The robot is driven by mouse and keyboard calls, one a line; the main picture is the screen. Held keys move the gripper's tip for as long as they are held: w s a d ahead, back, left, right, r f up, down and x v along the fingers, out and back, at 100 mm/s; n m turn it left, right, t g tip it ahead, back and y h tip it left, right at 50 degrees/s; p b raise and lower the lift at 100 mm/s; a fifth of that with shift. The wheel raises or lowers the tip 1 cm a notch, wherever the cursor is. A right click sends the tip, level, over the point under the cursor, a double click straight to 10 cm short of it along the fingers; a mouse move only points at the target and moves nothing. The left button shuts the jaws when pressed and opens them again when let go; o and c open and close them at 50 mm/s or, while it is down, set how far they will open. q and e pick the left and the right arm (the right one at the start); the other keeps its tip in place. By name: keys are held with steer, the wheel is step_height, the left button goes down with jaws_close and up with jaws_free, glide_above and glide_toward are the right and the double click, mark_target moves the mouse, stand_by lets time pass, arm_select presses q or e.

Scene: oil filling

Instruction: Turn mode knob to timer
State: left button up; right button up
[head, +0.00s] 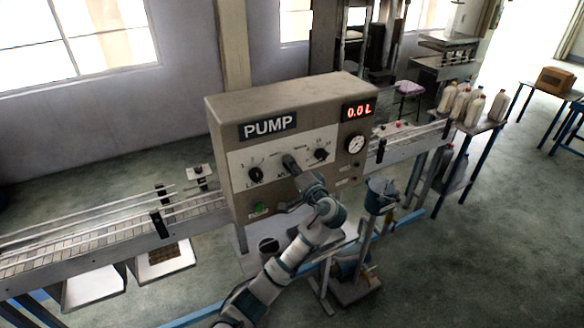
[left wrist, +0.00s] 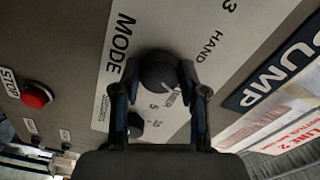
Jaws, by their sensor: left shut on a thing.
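The grey pump box (head: 222,150) carries a row of dark knobs on its front panel. My right gripper is not in view.
Other knobs stand left (head: 255,174) and right (head: 320,155) of the mode knob. A red stop button (left wrist: 36,95), a green button (head: 259,208), a gauge (head: 356,144) and a display (head: 358,111) reading 0.0 L share the panel. A conveyor (head: 110,235) runs beside the box.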

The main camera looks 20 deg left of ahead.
arm_select(q)
steer(key=shift+d+f+m, duration=0.1)
steer(key=shift+m, duration=0.5)
steer(key=o, duration=1)
steer(key=shift+w, duration=0.1)
steer(key=shift+o, duration=0.7)
steer(key=shift+w, duration=0.15)
steer(key=v, duration=1.2)
steer(key=shift+d, duration=0.2)
steer(key=shift+a+f, duration=0.2)
